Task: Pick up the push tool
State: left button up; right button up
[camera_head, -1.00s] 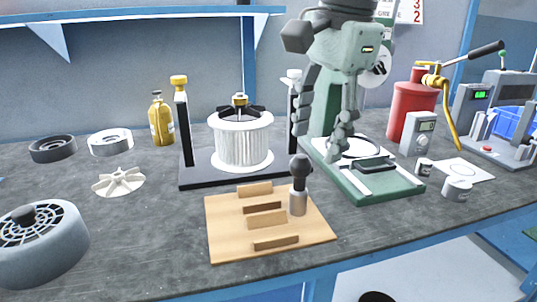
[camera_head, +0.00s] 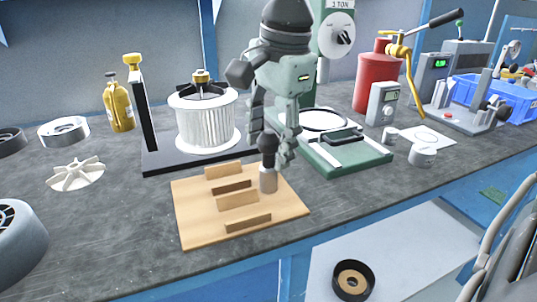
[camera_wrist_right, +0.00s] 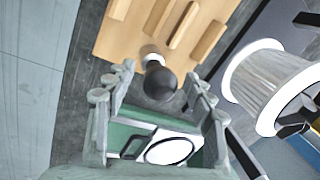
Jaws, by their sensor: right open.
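The push tool (camera_head: 268,181) stands upright at the right of a wooden board (camera_head: 188,226), with a black ball knob above a pale metal cylinder. My right gripper (camera_head: 270,149) is open and points down over it, with its fingers around the knob's height. In the right wrist view the black knob (camera_wrist_right: 160,83) lies between the two spread fingers (camera_wrist_right: 162,75), with gaps on both sides. The fingers do not grip it. The foot of the tool is partly hidden by the knob in that view. My left gripper is not in view.
The board bears several raised wooden strips. A white ribbed rotor (camera_head: 207,124) on a black stand is behind left. A green press base (camera_head: 345,160) is close on the right. A white fan wheel (camera_head: 75,174) lies left. The bench front edge is near the board.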

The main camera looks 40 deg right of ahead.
jog(key=shift+c, duration=0.5)
grip_shut()
